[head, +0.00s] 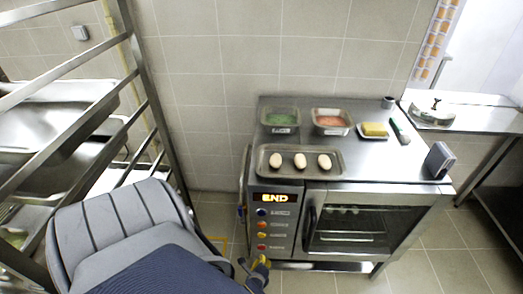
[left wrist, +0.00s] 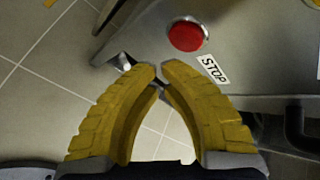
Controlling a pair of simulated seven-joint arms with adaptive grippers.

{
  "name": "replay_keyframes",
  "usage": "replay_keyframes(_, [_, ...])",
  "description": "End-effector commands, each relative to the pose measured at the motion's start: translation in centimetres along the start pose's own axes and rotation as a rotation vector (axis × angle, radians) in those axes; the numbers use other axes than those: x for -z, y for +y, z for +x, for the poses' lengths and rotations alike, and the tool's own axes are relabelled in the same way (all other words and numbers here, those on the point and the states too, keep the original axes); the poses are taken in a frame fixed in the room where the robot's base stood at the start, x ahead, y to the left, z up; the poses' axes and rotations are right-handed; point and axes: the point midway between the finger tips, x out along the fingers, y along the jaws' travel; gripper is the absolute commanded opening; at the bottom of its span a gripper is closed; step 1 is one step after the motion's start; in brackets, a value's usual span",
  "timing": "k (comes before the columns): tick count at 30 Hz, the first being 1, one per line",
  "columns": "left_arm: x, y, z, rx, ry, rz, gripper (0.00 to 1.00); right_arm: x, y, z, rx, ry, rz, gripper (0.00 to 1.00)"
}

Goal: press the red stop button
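The red stop button (head: 261,247) is the lowest in a column of round buttons on the oven's front panel in the head view. In the left wrist view, the round red button (left wrist: 186,35) sits beside a white "STOP" label (left wrist: 213,68). My left gripper (head: 258,264) is low at the panel, just below the red button. Its yellow fingers show in the left wrist view (left wrist: 160,69) with tips together and nothing held between them. The tips appear close to the button but not over it; whether they touch the panel cannot be told. My right gripper is not in view.
The oven display (head: 274,198) reads "END". A tray rack (head: 150,95) stands at left. The oven door handle (head: 309,228) juts out right of the panel.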

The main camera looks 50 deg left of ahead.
Motion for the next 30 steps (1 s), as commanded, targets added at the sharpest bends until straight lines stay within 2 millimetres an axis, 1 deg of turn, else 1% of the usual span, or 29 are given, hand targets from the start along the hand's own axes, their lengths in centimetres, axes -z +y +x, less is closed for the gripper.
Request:
replay_keyframes(3, [-0.35, -0.35, 0.6, 0.001, -0.001, 0.001, 0.0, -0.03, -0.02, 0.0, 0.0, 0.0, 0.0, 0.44])
replay_keyframes(9, [-0.57, -0.57, 0.99, 0.001, -0.001, 0.001, 0.0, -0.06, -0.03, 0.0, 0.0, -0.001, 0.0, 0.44])
replay_keyframes(19, [-0.58, -0.59, 1.03, 0.001, -0.001, 0.0, 0.0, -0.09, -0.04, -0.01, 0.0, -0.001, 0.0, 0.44])
replay_keyframes(20, [-0.58, -0.59, 1.03, 0.001, -0.001, 0.0, 0.03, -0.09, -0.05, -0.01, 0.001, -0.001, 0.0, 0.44])
replay_keyframes(21, [-0.58, -0.58, 1.02, 0.001, -0.001, 0.0, 0.0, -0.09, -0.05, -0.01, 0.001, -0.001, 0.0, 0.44])
replay_keyframes(30, [-0.57, -0.58, 1.01, 0.0, -0.001, 0.0, 0.0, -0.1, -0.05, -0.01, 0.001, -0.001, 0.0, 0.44])
